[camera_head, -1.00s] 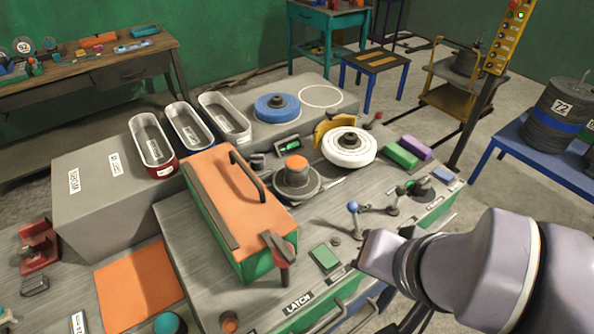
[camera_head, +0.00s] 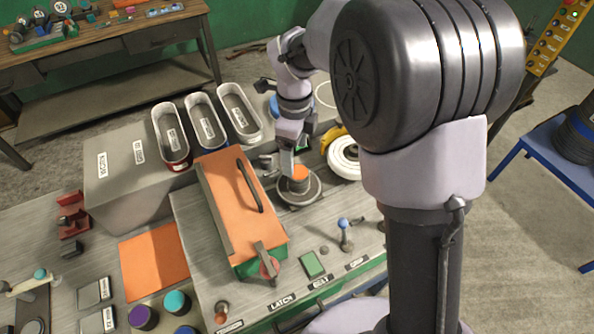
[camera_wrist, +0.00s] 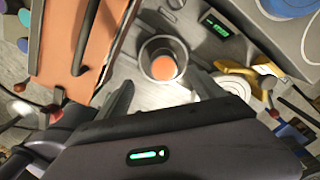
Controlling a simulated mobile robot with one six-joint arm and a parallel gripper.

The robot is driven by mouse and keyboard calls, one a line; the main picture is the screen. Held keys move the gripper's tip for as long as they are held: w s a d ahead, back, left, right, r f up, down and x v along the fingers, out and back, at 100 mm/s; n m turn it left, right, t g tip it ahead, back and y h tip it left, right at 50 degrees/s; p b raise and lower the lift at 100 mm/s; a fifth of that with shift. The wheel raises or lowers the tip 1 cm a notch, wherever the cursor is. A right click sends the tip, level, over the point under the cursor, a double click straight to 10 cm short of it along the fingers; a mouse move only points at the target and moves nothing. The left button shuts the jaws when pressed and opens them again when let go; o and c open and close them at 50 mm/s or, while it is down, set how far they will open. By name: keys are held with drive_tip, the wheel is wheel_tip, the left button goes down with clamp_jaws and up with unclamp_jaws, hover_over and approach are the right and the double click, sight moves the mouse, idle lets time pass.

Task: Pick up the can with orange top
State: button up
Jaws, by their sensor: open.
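The can with orange top (camera_head: 299,173) stands upright on a round grey base on the grey bench, just right of the orange-lidded box. In the wrist view the can (camera_wrist: 163,68) shows from above as a grey rim around an orange disc, ahead of the fingertips. My gripper (camera_head: 279,161) is at the can's upper left in the head view, close to it. In the wrist view my gripper (camera_wrist: 161,92) is open and empty, its two dark fingers apart. I cannot tell whether a finger touches the can. My arm hides part of the bench.
The orange-lidded box (camera_head: 228,200) with a black handle stands close left of the can. A white round disc (camera_head: 345,158) and a yellow bracket (camera_wrist: 238,80) are close right. Several oval tins (camera_head: 171,140) stand behind left. A blue-topped knob (camera_head: 344,223) is in front right.

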sight(299, 172)
drive_tip(key=f, duration=0.3)
drive_tip(key=f+b, duration=0.1)
drive_tip(key=f, duration=0.2)
drive_tip(key=d+f, duration=0.1)
drive_tip(key=f, duration=0.2)
drive_tip(key=shift+w+f+b, duration=0.1)
drive_tip(key=shift+w+b, duration=0.1)
drive_tip(key=shift+b, duration=0.1)
drive_tip(key=shift+c, duration=0.3)
clamp_jaws()
